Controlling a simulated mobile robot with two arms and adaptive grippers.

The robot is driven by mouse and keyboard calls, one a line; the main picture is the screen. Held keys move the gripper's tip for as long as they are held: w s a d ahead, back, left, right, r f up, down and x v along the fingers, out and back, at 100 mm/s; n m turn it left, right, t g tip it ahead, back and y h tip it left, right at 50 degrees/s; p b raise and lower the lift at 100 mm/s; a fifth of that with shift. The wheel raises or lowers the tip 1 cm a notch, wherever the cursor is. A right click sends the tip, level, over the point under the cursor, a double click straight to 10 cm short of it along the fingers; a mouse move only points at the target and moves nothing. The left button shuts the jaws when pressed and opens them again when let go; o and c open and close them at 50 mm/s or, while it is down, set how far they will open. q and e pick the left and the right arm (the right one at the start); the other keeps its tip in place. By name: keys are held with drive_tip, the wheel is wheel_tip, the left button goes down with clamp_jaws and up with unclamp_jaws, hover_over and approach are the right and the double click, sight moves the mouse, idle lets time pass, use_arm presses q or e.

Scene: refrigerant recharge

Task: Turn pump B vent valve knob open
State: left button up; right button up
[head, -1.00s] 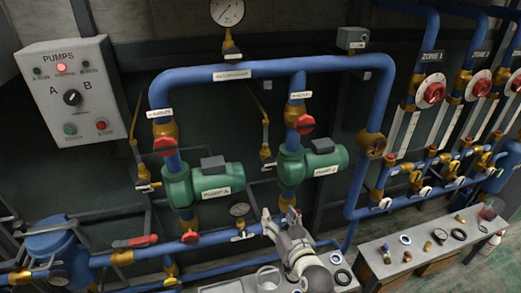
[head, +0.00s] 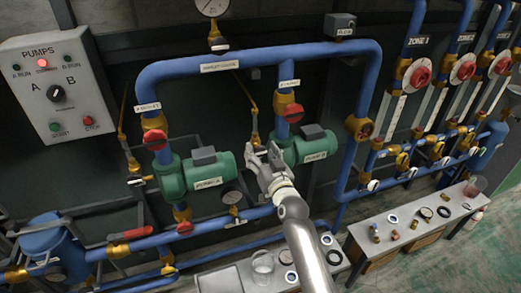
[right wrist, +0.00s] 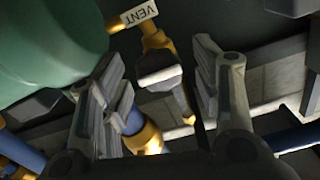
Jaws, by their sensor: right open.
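Pump B (head: 318,146) is a green pump on a blue vertical pipe in the head view. It also shows as a large green curve at upper left in the right wrist view (right wrist: 50,45). Its vent valve (head: 254,128) is a thin brass fitting left of the pump. In the right wrist view a VENT tag (right wrist: 139,14) hangs by the brass stem, and a pale grey valve knob (right wrist: 160,78) appears between my fingers. My right gripper (head: 263,156) is open just below the vent valve in the head view; contact with the knob cannot be told. My left gripper is not in view.
Pump A (head: 207,178) stands left of pump B. A pumps control box (head: 55,85) is at upper left. Red zone valves (head: 419,75) line the right. A bench (head: 400,222) with small parts stands at lower right. Blue pipes (head: 260,212) run below the pumps.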

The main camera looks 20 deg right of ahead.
drive_tip(key=shift+w, duration=0.5)
drive_tip(key=c, duration=1.1)
drive_tip(key=shift+o, duration=0.2)
